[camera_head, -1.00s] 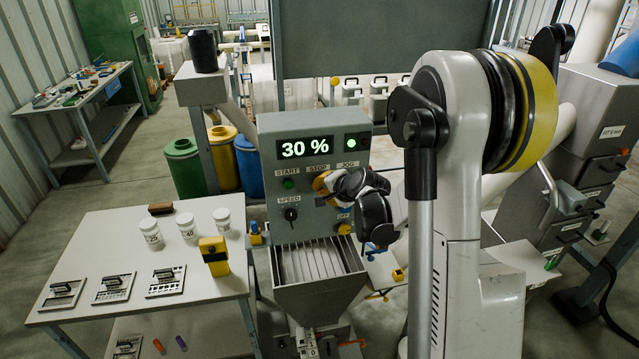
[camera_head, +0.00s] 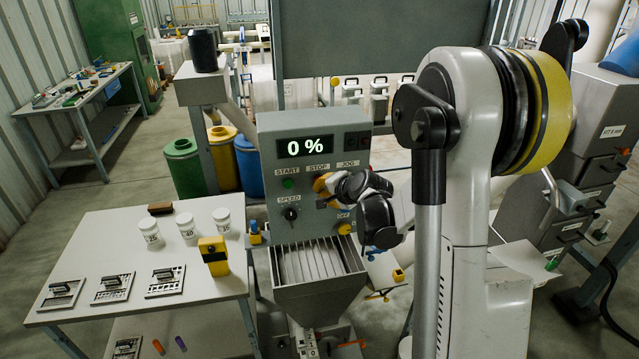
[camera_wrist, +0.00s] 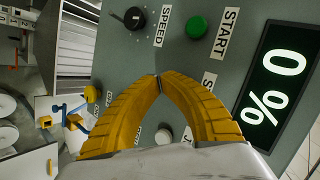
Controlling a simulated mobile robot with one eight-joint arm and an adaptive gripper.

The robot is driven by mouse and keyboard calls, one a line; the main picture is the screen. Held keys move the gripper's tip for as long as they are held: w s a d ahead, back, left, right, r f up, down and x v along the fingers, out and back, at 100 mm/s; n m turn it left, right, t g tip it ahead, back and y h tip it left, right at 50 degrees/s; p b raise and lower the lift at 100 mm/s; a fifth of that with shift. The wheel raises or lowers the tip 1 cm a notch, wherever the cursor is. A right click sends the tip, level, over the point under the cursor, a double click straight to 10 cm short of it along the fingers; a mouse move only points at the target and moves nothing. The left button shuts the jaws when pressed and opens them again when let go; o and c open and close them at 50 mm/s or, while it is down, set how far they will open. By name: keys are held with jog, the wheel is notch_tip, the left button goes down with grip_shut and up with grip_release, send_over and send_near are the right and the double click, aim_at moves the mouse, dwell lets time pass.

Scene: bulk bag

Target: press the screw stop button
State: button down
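The grey control panel (camera_head: 270,160) stands upright behind the hopper, and its display (camera_head: 305,147) reads 0 %. The display also shows in the wrist view (camera_wrist: 275,90). The STOP label (camera_head: 318,167) is visible, but the stop button under it is hidden by my gripper (camera_head: 319,184). In the wrist view my gripper (camera_wrist: 158,82) has its yellow fingertips together, with nothing seen between them. The tips are at the panel beside the STOP label; whether they touch it I cannot tell. The green START button (camera_wrist: 196,27) is clear of the fingers.
The black SPEED knob (camera_wrist: 134,18) and the pale JOG button (camera_wrist: 163,135) are close to my fingers. A yellow knob (camera_head: 344,229) sits lower on the panel. The hopper (camera_head: 318,285) is below. A white table (camera_head: 110,240) with jars stands at the left.

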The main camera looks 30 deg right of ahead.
jog(key=shift+s, duration=0.2)
jog(key=shift+a, duration=0.1)
jog(key=s, duration=0.2)
jog(key=s+a, duration=0.1)
jog(key=s, duration=0.1)
jog(key=shift+s+a+b, duration=0.15)
jog(key=shift+s+b, duration=0.25)
jog(key=shift+a, duration=0.1)
dwell(0.6)
